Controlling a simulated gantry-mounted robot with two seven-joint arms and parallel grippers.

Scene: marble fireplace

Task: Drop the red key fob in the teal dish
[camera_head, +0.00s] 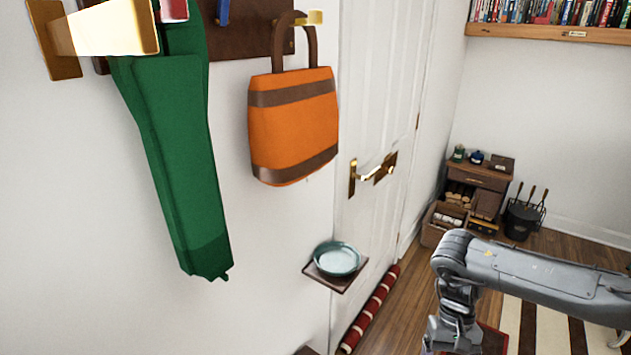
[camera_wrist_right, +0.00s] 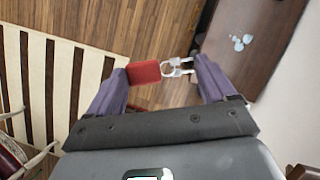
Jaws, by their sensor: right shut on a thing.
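The red key fob (camera_wrist_right: 144,72) is between the fingers of my right gripper (camera_wrist_right: 160,71) in the right wrist view, with its metal ring and keys (camera_wrist_right: 178,67) beside it. The gripper is shut on it, above the floor. In the head view my right gripper is at the bottom edge, mostly cut off, and I cannot make out the fob. The teal dish (camera_head: 337,261) sits empty on a small dark wall shelf (camera_head: 322,283) beside the door. My right gripper is to the right of and lower in the picture than the dish. My left gripper is not in view.
A green coat (camera_head: 178,160) and an orange bag (camera_head: 293,125) hang from wall hooks above the dish. The door's brass handle (camera_head: 372,172) juts out near it. A red draught roll (camera_head: 370,310) lies along the door's foot. A side table (camera_head: 478,180) stands farther back.

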